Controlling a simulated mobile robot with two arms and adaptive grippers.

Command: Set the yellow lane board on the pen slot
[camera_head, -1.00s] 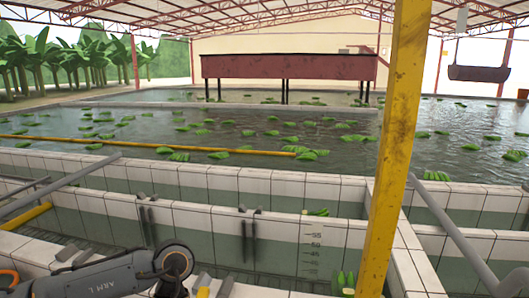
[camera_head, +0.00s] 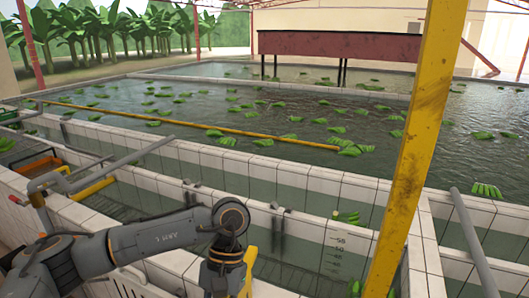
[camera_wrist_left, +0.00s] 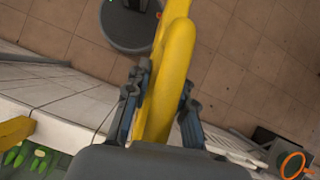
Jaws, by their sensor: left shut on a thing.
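My left gripper (camera_wrist_left: 157,100) is shut on a yellow rounded bar (camera_wrist_left: 175,60), which I take to be the yellow lane board. In the left wrist view the bar runs up from between the fingers and out of the top edge. In the head view my left gripper (camera_head: 226,275) hangs low at the bottom centre, with a bit of yellow (camera_head: 250,262) beside it. Its fingertips are not clear there. Dark upright metal channels (camera_head: 277,230) stand on the tiled tank wall, right of the gripper; I cannot tell which is the pen slot. My right gripper is not in view.
A yellow post (camera_head: 415,140) rises at the right. Tiled tank walls (camera_head: 300,185) edge the water, where green banana bunches (camera_head: 348,148) float along a long yellow boom (camera_head: 200,126). A grey rail (camera_head: 120,163) and an orange crate (camera_head: 38,163) are at the left.

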